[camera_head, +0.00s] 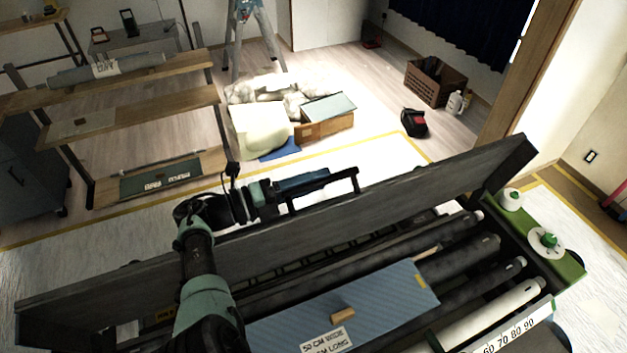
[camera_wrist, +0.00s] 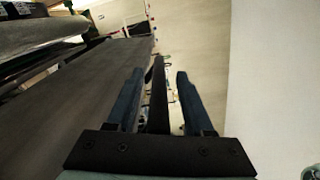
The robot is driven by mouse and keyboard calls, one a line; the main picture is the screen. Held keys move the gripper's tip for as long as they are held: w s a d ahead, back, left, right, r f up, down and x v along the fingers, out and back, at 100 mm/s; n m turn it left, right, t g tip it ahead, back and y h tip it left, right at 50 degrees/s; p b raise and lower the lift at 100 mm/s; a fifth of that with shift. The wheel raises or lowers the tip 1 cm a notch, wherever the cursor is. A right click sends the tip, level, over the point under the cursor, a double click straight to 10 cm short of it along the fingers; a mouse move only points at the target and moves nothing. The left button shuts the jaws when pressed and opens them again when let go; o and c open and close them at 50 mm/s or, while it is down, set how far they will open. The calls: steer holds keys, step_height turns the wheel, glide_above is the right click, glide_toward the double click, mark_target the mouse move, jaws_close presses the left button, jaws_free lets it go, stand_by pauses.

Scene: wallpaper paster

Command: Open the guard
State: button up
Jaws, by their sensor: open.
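The guard (camera_head: 420,188) is a long dark grey panel along the far side of the roller machine. It stands steeply raised, and the rollers in front of it are uncovered. A black bar handle (camera_head: 350,180) stands off its far side. My gripper (camera_head: 326,174) is at this handle, with its blue fingers pointing right along it. In the wrist view my open gripper (camera_wrist: 160,75) has one finger on each side of a dark bar (camera_wrist: 158,100), with gaps visible. The guard's face (camera_wrist: 90,95) slopes at the left there. I cannot tell whether a finger touches the bar.
Dark rollers (camera_head: 465,255) and a blue patterned sheet (camera_head: 385,300) with a label lie in front of the guard. Green end plate with knobs (camera_head: 545,240) is at right. Beyond, the floor holds boxes (camera_head: 325,120) and a shelf (camera_head: 130,130); some floor between is clear.

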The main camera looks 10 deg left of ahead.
steer(key=shift+f, duration=0.1)
steer(key=b+v, duration=0.2)
steer(key=v, duration=1.1)
